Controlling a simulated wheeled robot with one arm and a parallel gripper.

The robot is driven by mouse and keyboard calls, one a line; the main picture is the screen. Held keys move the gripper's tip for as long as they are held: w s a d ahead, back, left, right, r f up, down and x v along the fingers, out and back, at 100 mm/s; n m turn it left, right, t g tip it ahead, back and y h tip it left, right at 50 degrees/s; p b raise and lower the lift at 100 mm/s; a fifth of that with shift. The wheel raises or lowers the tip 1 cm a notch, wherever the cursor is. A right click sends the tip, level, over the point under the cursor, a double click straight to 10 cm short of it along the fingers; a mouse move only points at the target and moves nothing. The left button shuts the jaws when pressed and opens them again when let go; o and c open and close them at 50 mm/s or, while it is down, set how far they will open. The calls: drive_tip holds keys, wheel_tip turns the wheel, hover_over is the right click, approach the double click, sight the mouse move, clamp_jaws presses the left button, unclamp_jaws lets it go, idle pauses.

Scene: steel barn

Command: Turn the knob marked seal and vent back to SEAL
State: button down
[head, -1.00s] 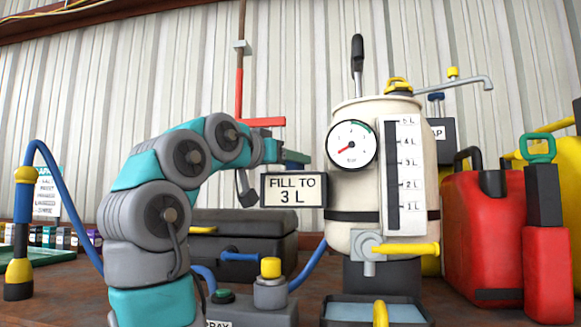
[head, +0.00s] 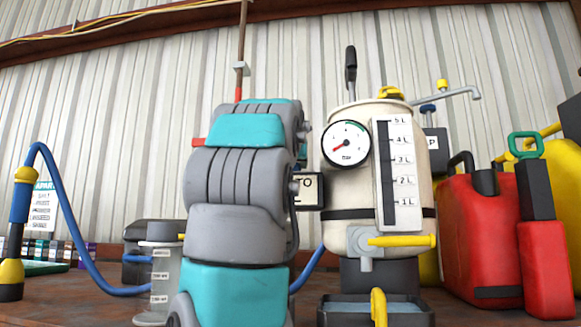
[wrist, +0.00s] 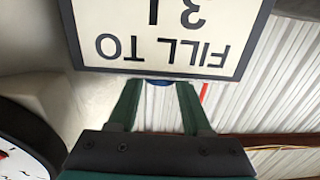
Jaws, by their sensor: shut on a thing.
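My gripper (wrist: 158,88) shows in the wrist view with its two green fingers closed on a blue piece (wrist: 158,82), of which only a thin edge shows. It looks like a knob, but no seal or vent marking is readable in either view. The FILL TO 3 L sign (wrist: 120,20) fills the top of the wrist view, upside down, just beyond the fingertips. In the head view my arm hides the gripper and most of this sign (head: 309,190). The cream sprayer tank (head: 350,195) stands right of my arm.
The tank carries a round gauge (head: 346,144), a level scale (head: 400,170) and a yellow tap lever (head: 402,241). A red can (head: 475,235) stands right. A clear measuring cylinder (head: 163,280) and a blue hose (head: 70,225) are left of my arm.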

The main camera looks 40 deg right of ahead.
idle(0.3)
drive_tip(key=shift+c, duration=1.7)
unclamp_jaws()
drive_tip(key=shift+a, duration=0.1)
drive_tip(key=v, duration=0.7)
drive_tip(key=shift+s+a+b, duration=0.2)
drive_tip(key=shift+s+b, duration=0.05)
drive_tip(key=shift+b, duration=0.1)
